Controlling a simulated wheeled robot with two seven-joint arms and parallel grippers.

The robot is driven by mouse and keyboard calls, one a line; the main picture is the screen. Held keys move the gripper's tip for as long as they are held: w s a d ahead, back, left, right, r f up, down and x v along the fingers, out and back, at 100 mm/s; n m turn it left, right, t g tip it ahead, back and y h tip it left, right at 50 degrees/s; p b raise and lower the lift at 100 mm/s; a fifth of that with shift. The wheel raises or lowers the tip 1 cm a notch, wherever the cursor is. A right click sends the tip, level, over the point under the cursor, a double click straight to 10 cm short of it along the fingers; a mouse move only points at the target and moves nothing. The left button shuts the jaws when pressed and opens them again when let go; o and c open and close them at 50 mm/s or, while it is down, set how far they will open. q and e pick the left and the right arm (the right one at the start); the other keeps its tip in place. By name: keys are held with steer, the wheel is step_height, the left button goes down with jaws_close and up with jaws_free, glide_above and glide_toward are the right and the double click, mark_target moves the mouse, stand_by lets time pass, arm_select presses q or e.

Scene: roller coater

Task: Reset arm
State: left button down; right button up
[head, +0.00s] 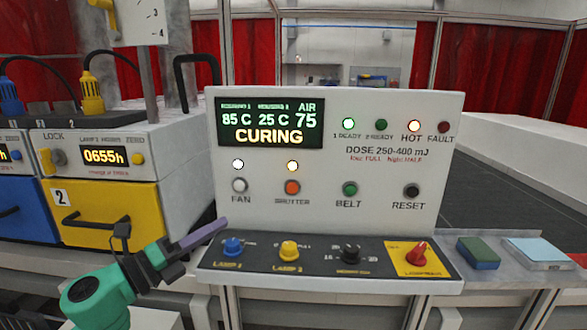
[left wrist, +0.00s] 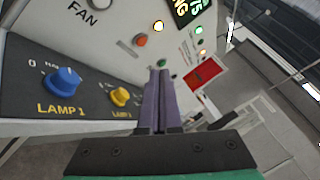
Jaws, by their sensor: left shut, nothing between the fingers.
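My left arm comes in from the lower left of the head view. Its gripper (head: 222,224) has purple fingers, shut and empty, just left of the sloped knob panel near the blue LAMP 1 knob (head: 232,247). In the left wrist view the shut fingers (left wrist: 160,72) point toward the control panel, with the blue knob (left wrist: 62,79) and the yellow LAMP 2 knob (left wrist: 120,96) to their left. The control panel (head: 335,215) shows CURING on its display (head: 270,122). The READY 1 and HOT lights are lit. My right gripper is not in view.
A yellow drawer unit (head: 120,215) with a black handle stands left, beside a blue one (head: 18,212). A red knob (head: 416,253) and a black knob (head: 349,251) sit right on the panel. A green-blue block (head: 478,252) and a pale blue pad (head: 538,252) lie further right.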

arm_select(q)
steer(key=w+a+f+n+t+y, duration=0.25)
steer(key=f+n+t+y, duration=0.35)
steer(key=n, duration=0.6)
steer(key=s+a+f+n+g+y, duration=0.3)
steer(key=f+n+g+y, duration=0.15)
steer(key=f+n, duration=0.3)
steer(key=s+a+f+n+g+y, duration=0.3)
steer(key=f+n+y, duration=0.25)
steer(key=f, duration=0.25)
steer(key=s+d+f+n+g+h, duration=0.1)
steer(key=s+f+n+g, duration=0.2)
steer(key=s+f+g, duration=0.35)
steer(key=s+d+f+n+g+h, duration=0.1)
steer(key=s+d+f+n+g, duration=0.15)
steer(key=s+f, duration=0.7)
steer(key=s+f+g, duration=0.1)
steer(key=s+f, duration=0.1)
steer(key=f, duration=0.8)
steer(key=s+f+g, duration=0.1)
steer(key=s+f, duration=0.2)
steer(key=f, duration=0.7)
steer(key=s+a+f, duration=0.3)
steer(key=s+f, duration=1.1)
steer(key=s, duration=0.2)
steer(key=shift+a+g, duration=0.35)
steer(key=shift+a, duration=0.05)
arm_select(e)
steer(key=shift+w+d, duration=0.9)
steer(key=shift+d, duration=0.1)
